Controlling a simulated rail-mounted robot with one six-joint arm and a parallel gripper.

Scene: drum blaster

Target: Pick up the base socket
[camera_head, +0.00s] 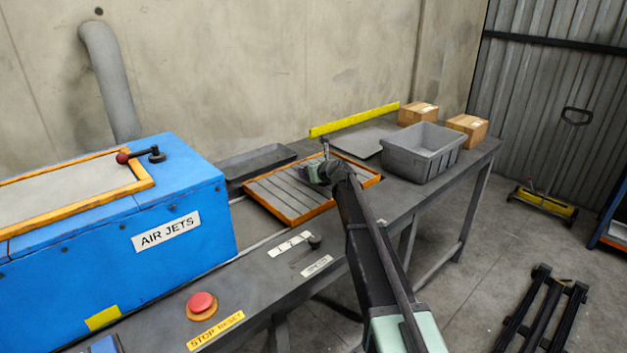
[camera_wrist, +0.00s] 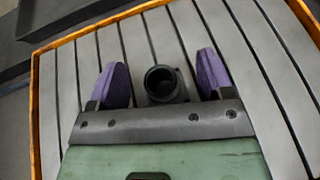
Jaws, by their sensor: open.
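The base socket (camera_wrist: 163,97), a short dark grey tube with a round open top, stands on the grey slatted tray (camera_wrist: 120,40) in the wrist view. My gripper (camera_wrist: 162,76) is open, with one purple fingertip on each side of the socket. Gaps show between the socket and both fingertips, so it is not gripped. The height of the fingertips relative to the socket is hard to tell. In the head view my gripper (camera_head: 319,174) is over the orange-framed tray (camera_head: 277,194), and my arm and gripper hide most of the socket area.
A blue air-jet cabinet (camera_head: 185,190) stands left on the bench, near a red stop button (camera_head: 201,303). A grey bin (camera_head: 421,153), cardboard boxes (camera_head: 418,113) and a yellow bar (camera_head: 354,119) lie right and behind. A dark shallow tray (camera_head: 255,161) sits left of the slatted tray.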

